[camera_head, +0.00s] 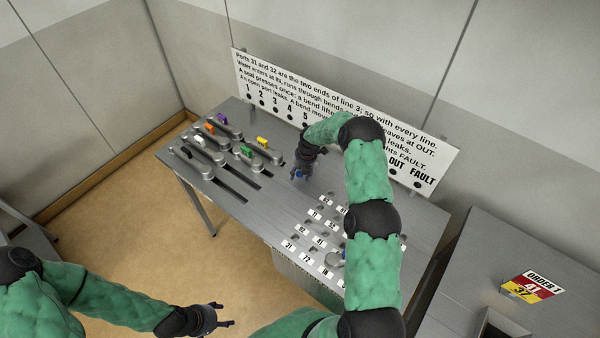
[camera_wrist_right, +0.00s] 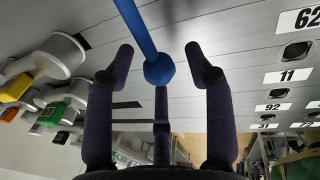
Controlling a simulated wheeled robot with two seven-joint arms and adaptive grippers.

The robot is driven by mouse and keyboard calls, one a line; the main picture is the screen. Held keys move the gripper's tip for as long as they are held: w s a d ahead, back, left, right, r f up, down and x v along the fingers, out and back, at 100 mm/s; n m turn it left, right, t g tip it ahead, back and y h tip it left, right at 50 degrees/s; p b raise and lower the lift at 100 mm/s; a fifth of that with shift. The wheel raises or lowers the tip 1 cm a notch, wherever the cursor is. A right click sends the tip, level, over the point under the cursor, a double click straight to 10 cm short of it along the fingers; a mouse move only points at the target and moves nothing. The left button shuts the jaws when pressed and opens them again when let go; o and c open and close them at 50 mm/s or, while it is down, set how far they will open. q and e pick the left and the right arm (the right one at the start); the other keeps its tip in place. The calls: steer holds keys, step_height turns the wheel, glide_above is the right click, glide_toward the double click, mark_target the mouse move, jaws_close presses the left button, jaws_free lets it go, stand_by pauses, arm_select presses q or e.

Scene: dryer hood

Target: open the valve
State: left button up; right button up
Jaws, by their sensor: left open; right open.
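A blue lever with a round knob (camera_wrist_right: 159,68) hangs into the right wrist view from the top; I take it for the valve handle. Its knob lies between the spread fingers of my right gripper (camera_wrist_right: 158,80), with gaps to the fingers on both sides. In the head view my right gripper (camera_head: 300,168) is low over the middle of the grey table, and a small patch of blue shows at its fingers. The lever's base is hidden there. My left gripper (camera_head: 222,313) is open and empty over the floor, at the bottom.
The grey table (camera_head: 240,117) carries slotted rails with orange (camera_head: 209,127), purple, green (camera_head: 246,151) and yellow (camera_head: 262,142) marked pieces at left. Labelled ports (camera_head: 312,214) lie at right. A text board (camera_head: 290,88) stands behind. An order card (camera_head: 533,286) lies on the right-hand counter.

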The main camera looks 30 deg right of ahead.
jaws_close()
steer(key=shift+w+a+f+m+b, duration=0.15)
steer(key=shift+w+m+b, duration=0.15)
steer(key=shift+b, duration=0.4)
steer(key=w+m+b, duration=0.1)
steer(key=b, duration=0.1)
steer(key=w+m+b, duration=0.2)
steer(key=b, duration=0.1)
steer(key=w+m+h+b, duration=0.1)
steer(key=w+m+b, duration=0.1)
steer(key=shift+a+f+b, duration=0.15)
steer(key=shift+a+b, duration=0.15)
steer(key=shift+a, duration=0.1)
steer(key=shift+w+m+b, duration=0.7)
steer(key=shift+m, duration=0.1)
steer(key=shift+w+d+r+m+h+b, duration=0.1)
steer(key=shift+w+d+m+h+b, duration=0.1)
steer(key=shift+w+m+b, duration=0.25)
steer(key=shift+w+d+r+m+h+b, duration=0.1)
steer(key=shift+w+d+m+b, duration=0.05)
steer(key=shift+w+m+b, duration=0.3)
